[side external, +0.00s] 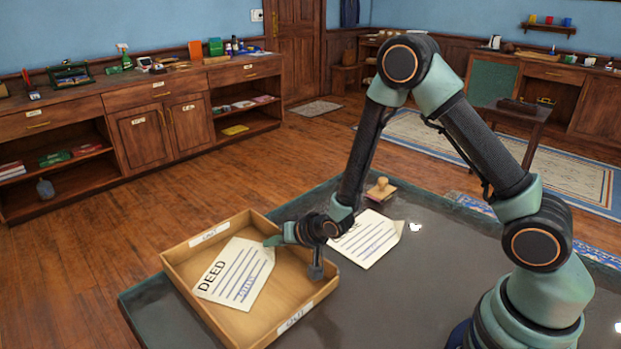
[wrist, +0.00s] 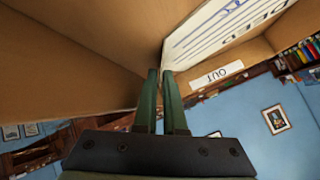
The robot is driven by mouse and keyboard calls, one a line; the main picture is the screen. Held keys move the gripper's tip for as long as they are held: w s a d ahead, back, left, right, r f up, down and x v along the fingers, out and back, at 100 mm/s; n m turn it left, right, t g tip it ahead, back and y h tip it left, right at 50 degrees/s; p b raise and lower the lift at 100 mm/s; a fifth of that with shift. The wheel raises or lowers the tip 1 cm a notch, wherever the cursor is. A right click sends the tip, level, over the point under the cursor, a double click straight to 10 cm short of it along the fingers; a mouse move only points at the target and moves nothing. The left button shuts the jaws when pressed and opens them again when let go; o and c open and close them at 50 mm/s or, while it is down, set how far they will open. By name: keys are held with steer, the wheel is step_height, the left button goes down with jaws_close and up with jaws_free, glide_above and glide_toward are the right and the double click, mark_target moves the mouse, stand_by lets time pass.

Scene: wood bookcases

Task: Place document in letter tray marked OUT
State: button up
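The wooden letter tray (side external: 180,272) stands on the dark table, with a label reading OUT on its far wall. That OUT label (wrist: 218,74) also shows in the wrist view. A white document headed DEED (side external: 232,275) lies inside the tray, and it also shows in the wrist view (wrist: 215,40). My gripper (side external: 272,241) is low over the tray's right side, its green fingers at the document's upper right corner. In the wrist view my fingertips (wrist: 160,72) are close together at that corner. Whether they pinch the paper or only touch it is unclear.
A second document (side external: 370,240) lies on the table right of the tray, partly hidden by my wrist. A wooden-handled stamp (side external: 381,189) stands behind it. The table (side external: 400,300) is clear in front of my base. Cabinets (side external: 140,110) line the walls.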

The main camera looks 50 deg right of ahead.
steer(key=shift+r, duration=0.1)
steer(key=shift+r, duration=0.15)
steer(key=v, duration=0.7)
steer(key=s+d+r+n+g, duration=0.1)
steer(key=s+r+n, duration=0.1)
steer(key=r, duration=0.4)
steer(key=s+d+r+n+g, duration=0.1)
steer(key=s+d+r, duration=0.1)
steer(key=r, duration=0.4)
steer(key=s+d+r+n+g+h, duration=0.1)
steer(key=s+d+r+n+g, duration=0.1)
steer(key=s+r, duration=0.5)
steer(key=s, duration=0.3)
steer(key=shift+s+n, duration=0.35)
steer(key=shift+n, duration=0.05)
steer(key=shift+r, duration=0.1)
